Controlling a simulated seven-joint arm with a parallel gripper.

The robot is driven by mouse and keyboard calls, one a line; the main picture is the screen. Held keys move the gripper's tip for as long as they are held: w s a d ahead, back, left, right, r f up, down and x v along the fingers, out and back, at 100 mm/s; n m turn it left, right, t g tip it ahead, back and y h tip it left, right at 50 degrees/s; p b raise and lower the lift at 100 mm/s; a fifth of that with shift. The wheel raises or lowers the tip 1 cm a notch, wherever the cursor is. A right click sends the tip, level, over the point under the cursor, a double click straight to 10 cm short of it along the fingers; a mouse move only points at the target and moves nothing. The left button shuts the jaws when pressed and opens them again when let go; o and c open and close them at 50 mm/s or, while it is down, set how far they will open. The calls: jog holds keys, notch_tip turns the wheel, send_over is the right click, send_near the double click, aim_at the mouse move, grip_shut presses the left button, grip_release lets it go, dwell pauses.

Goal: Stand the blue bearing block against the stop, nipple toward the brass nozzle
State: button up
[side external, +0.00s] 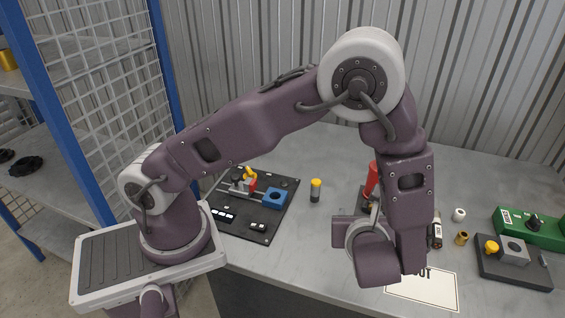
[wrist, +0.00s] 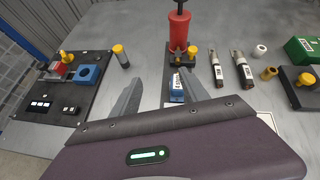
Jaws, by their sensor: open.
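A blue block with a round hole (wrist: 88,74) sits on the black board at left; it also shows in the side view (side external: 274,197). I cannot tell a nipple on either.
The black board (side external: 245,225) also carries a red part with a yellow top. A yellow-capped bottle (wrist: 121,56) stands right of it. Bare table lies behind.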

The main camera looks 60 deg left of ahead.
jog(key=s+a+r+n+g+h, duration=0.1)
jog(key=s+a+r+n+g, duration=0.2)
jog(key=s+a+r+n, duration=0.25)
jog(key=s+a+r+n+g+h, duration=0.2)
jog(key=s+r+n, duration=0.3)
jog(key=r+n, duration=0.25)
jog(key=s+d+r+n+t+h, duration=0.3)
jog(key=s+r+n+h, duration=0.3)
jog(key=s+n, duration=0.4)
jog(key=shift+d+r+n+t, duration=0.3)
jog(key=shift+d+r+n, duration=0.1)
jog(key=shift+d+r, duration=0.4)
jog(key=shift+a+r, duration=0.1)
